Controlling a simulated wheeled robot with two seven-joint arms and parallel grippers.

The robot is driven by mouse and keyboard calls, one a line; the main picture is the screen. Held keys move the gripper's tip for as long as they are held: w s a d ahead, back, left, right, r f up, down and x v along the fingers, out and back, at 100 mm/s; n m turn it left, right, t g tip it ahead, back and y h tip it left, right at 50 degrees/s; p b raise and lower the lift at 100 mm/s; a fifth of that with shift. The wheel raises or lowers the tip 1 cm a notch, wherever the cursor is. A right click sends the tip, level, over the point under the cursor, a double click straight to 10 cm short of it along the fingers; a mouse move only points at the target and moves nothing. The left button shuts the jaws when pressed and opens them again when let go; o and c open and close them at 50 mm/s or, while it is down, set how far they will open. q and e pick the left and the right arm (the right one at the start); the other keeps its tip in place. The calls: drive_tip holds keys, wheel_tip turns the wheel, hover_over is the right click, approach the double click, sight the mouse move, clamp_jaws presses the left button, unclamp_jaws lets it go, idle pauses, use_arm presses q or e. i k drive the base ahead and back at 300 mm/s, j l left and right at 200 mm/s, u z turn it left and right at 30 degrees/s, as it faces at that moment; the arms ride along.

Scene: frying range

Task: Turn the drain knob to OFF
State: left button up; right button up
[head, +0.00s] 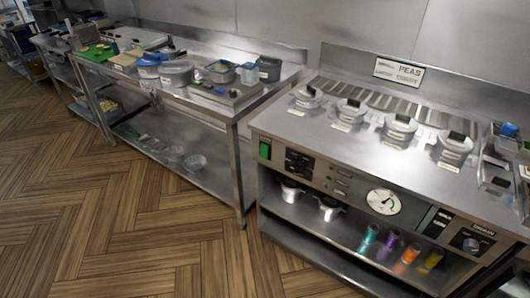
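A steel frying range (285,125) stands at the right with a control panel along its front. A small dark round knob (470,244) sits on a dark plate near the panel's right end. The label above the knob seems to read DRAIN, but it is small. I cannot tell which position the knob points to. Neither of my grippers is in view, and nothing touches the knob.
The panel also has a green switch (264,150) and a white dial (383,202). Coloured containers (410,254) and lidded pots (329,208) stand on the shelf below. A steel prep table (215,108) holds several tubs at the left. The wooden floor (120,220) in front is clear.

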sight(471, 246)
drive_tip(key=z, duration=0.4)
drive_tip(key=l+z, duration=0.1)
drive_tip(key=z, duration=0.7)
drive_tip(key=l+z, duration=0.1)
drive_tip(key=z, duration=0.3)
